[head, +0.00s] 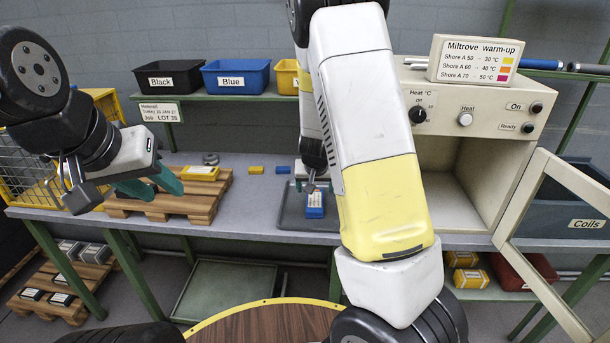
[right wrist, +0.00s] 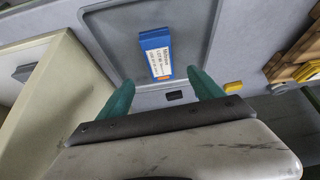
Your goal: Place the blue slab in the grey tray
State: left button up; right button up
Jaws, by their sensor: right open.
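The blue slab (head: 315,205), with a white and orange label, lies flat in the grey tray (head: 290,216) on the bench. In the right wrist view the slab (right wrist: 155,53) rests on the tray floor (right wrist: 112,40), inside the rim. My right gripper (right wrist: 162,92) is open, with its two green fingers apart and nothing between them; the slab lies beyond the fingertips. In the head view, my right arm hides part of the tray's right side. My left gripper (head: 152,186) is open and empty over the wooden pallet at the left.
The wooden pallet (head: 160,207) carries a yellow block (head: 200,172). A small yellow block (head: 255,170) and a small blue block (head: 283,170) lie behind the tray. The heating cabinet (head: 460,190) stands at the right, its door (head: 545,235) open. Bins (head: 236,76) line the shelf.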

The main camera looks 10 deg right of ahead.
jog(key=s+a+r+y, duration=0.45)
jog(key=s+r, duration=0.35)
jog(key=r, duration=0.4)
jog(key=s+r+n, duration=0.1)
jog(key=s+r, duration=0.5)
jog(key=s, duration=0.4)
jog(key=s+r+n, duration=0.2)
jog(key=s+r, duration=0.4)
jog(key=s, duration=0.4)
jog(key=shift+s+d+h, duration=0.15)
jog(key=shift+d+h, duration=0.1)
jog(key=shift+h, duration=0.2)
